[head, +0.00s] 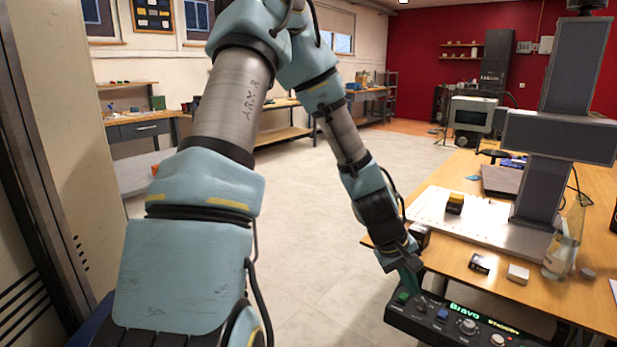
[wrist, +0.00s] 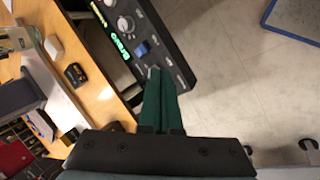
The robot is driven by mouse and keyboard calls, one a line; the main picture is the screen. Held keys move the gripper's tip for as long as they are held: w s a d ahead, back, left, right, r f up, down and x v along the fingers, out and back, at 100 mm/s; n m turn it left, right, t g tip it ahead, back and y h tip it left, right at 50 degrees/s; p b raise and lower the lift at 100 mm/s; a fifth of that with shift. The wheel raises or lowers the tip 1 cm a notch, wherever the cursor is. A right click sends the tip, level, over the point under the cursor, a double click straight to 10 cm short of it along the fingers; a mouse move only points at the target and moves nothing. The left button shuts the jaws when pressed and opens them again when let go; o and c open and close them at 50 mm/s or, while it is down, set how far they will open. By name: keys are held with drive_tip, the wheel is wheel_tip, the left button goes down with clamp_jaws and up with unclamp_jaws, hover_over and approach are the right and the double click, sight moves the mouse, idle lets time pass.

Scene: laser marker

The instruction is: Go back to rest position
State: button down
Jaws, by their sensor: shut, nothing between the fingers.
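My gripper (head: 412,282) is at the end of my arm, low at the left end of the black control panel (head: 452,322). In the wrist view its green fingers (wrist: 158,82) are together with nothing between them. The fingertips are close to the panel's buttons, near a blue switch (wrist: 142,47); I cannot tell whether they touch. The panel has several knobs and a lit green display.
A cabinet (head: 60,150) stands close on the left. The floor (head: 315,240) between is clear.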

drive_tip(key=a+r+m+y+p, duration=0.1)
drive_tip(key=a+r, duration=0.3)
drive_tip(key=a, duration=0.5)
drive_tip(key=s+a+r+m+y+p, duration=0.1)
drive_tip(key=a+r, duration=0.4)
drive_tip(key=a, duration=0.5)
drive_tip(key=s+a+r+t+y+p, duration=0.1)
drive_tip(key=a+r+y, duration=0.2)
drive_tip(key=a, duration=0.7)
wheel_tip(320, 180, up, 2)
drive_tip(key=shift+a+r+m, duration=0.15)
drive_tip(key=shift+a+m, duration=0.05)
drive_tip(key=shift+m, duration=0.2)
